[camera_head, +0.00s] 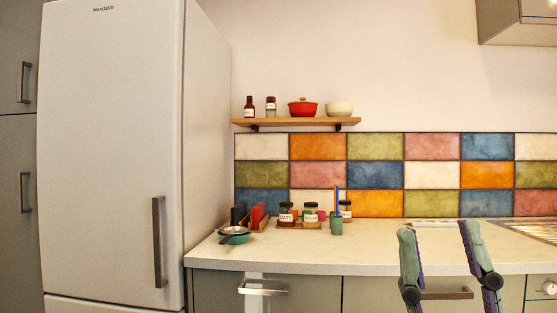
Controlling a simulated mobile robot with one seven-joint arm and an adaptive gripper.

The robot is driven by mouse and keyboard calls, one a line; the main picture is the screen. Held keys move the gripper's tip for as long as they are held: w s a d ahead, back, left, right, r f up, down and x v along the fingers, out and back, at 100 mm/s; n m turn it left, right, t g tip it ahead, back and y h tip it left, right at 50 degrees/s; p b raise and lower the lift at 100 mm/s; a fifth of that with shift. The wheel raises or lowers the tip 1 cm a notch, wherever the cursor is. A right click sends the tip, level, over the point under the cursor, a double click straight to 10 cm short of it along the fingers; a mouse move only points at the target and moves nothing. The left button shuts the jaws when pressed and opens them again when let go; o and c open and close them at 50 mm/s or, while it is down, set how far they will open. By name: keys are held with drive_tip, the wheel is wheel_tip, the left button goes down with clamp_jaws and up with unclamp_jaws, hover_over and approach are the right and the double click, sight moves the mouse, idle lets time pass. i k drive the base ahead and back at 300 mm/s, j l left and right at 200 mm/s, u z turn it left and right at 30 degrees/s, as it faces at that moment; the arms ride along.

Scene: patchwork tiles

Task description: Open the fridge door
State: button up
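The white fridge (110,130) stands at the left of the head view. Its upper door (105,220) looks shut, with a dark vertical handle (159,242) near the door's right edge. My gripper (437,245) is at the lower right, in front of the counter and drawers. Its two greenish fingers are spread wide apart, with nothing between them. It is well to the right of the fridge handle and not touching it. The lower part of my gripper is cut off by the frame's bottom edge.
A wooden shelf (296,122) hangs above. Grey cabinets (18,150) stand left of the fridge.

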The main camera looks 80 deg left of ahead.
sight(109, 117)
drive_tip(key=j+u, duration=0.1)
drive_tip(key=u, duration=3.5)
drive_tip(key=i+j+z, duration=0.15)
drive_tip(key=i+z, duration=0.2)
drive_tip(key=i, duration=0.15)
